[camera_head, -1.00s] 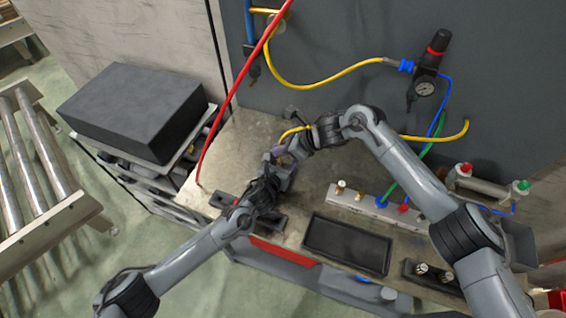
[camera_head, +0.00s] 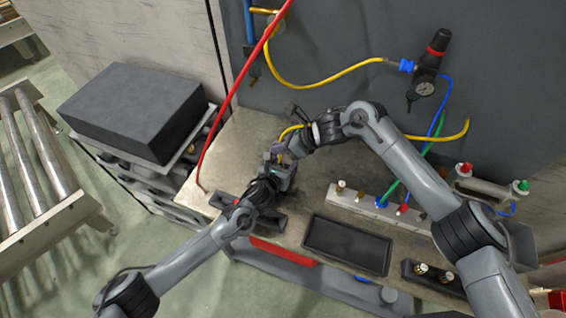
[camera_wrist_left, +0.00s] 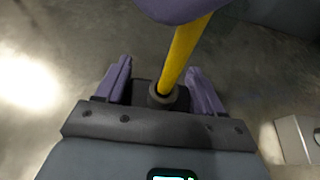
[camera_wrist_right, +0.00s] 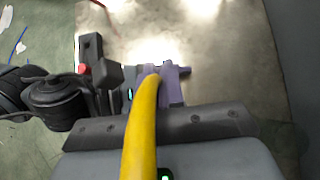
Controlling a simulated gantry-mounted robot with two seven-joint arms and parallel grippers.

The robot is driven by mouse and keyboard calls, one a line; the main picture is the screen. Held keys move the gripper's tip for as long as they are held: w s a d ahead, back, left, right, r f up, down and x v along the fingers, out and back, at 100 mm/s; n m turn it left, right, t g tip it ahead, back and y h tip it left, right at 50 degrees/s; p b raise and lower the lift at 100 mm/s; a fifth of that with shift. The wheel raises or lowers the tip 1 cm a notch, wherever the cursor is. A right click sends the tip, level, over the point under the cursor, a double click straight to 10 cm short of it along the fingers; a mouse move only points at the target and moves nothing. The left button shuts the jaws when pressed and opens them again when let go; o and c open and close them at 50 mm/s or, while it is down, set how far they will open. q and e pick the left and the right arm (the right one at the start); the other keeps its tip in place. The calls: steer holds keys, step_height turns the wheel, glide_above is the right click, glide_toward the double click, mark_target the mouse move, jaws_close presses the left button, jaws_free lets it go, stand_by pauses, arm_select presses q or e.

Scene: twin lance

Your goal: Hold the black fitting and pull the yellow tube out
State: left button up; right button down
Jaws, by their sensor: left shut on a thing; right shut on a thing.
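The black fitting (camera_wrist_left: 162,96) is a dark round collar between the purple fingers of my left gripper (camera_wrist_left: 160,84), which is shut on it. The yellow tube (camera_wrist_left: 187,50) rises from the collar's opening in the left wrist view; how deep it sits cannot be seen. My right gripper (camera_wrist_right: 166,84) is shut on the yellow tube (camera_wrist_right: 142,125), which runs along its palm in the right wrist view. In the head view my left gripper (camera_head: 281,164) is just below my right gripper (camera_head: 296,143), close to it over the bench.
The metal bench (camera_head: 250,135) carries a black tray (camera_head: 347,246) and a manifold with coloured tubes (camera_head: 362,205). A red hose (camera_head: 235,90) crosses at the left. A regulator with a gauge (camera_head: 428,75) hangs on the grey panel behind. A black block (camera_head: 133,108) stands left.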

steer(key=shift+r, duration=2.85)
arm_select(q)
steer(key=o, duration=1.2)
steer(key=shift+c, duration=0.2)
steer(key=v, duration=1.1)
steer(key=shift+s+a+r, duration=0.1)
steer(key=shift+s+a, duration=0.1)
steer(key=shift+s, duration=0.1)
steer(key=shift+s+r, duration=0.15)
arm_select(e)
steer(key=shift+s, duration=0.1)
